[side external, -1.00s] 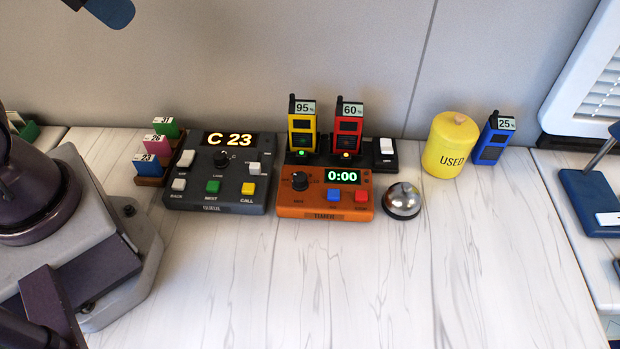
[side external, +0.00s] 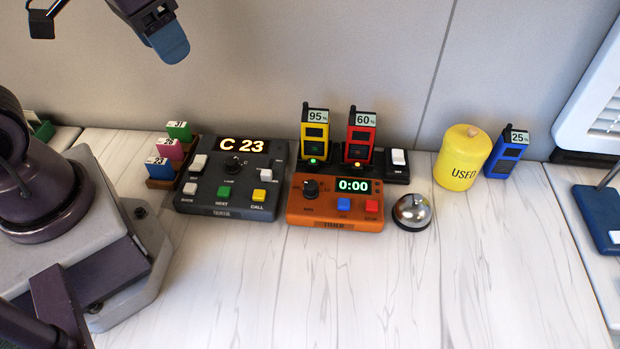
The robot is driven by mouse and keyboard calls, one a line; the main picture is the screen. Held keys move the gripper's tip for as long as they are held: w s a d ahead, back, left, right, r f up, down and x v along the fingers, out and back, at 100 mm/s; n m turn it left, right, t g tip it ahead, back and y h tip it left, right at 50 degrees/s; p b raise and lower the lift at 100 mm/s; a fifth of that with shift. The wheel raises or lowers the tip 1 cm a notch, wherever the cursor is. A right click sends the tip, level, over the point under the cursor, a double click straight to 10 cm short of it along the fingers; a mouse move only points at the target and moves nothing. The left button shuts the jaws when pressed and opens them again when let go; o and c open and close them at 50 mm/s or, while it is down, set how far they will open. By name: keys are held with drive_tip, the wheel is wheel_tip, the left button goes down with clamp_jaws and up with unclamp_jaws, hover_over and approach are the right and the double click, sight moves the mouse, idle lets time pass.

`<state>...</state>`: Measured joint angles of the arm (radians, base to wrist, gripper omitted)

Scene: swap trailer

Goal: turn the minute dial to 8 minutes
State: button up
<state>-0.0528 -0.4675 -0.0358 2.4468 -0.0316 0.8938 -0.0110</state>
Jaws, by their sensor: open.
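The orange timer box (side external: 335,224) sits on the white counter, with a green display (side external: 353,186) reading 0:00. Its black minute dial (side external: 311,188) is at the left of its top face; the marks around it are too small to read. A blue button (side external: 344,204) and a red button (side external: 371,206) lie to the right of the dial. My gripper (side external: 108,35) is open and empty at the upper left, high above the counter and well away from the dial. Its blue-tipped finger shows clearly; part of it is near the picture's top edge.
A dark console (side external: 228,212) reading C 23 stands left of the timer. Yellow (side external: 314,130) and red (side external: 361,130) handsets stand behind it, beside a white switch (side external: 398,157). A silver bell (side external: 413,211) is close at its right. The front counter is clear.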

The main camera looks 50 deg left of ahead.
drive_tip(key=w+d+f+n+g+h, duration=0.3)
drive_tip(key=w+d+f+n+g, duration=0.15)
drive_tip(key=w+f+n, duration=0.7)
drive_tip(key=n+t+h, duration=0.2)
drive_tip(key=n, duration=0.4)
approach(311, 184)
drive_tip(key=shift+g+y, duration=0.25)
drive_tip(key=shift+y, duration=0.05)
drive_tip(key=x, duration=0.9)
drive_tip(key=shift+w+d, duration=0.2)
drive_tip(key=shift+d, duration=0.1)
drive_tip(key=c, duration=0.9)
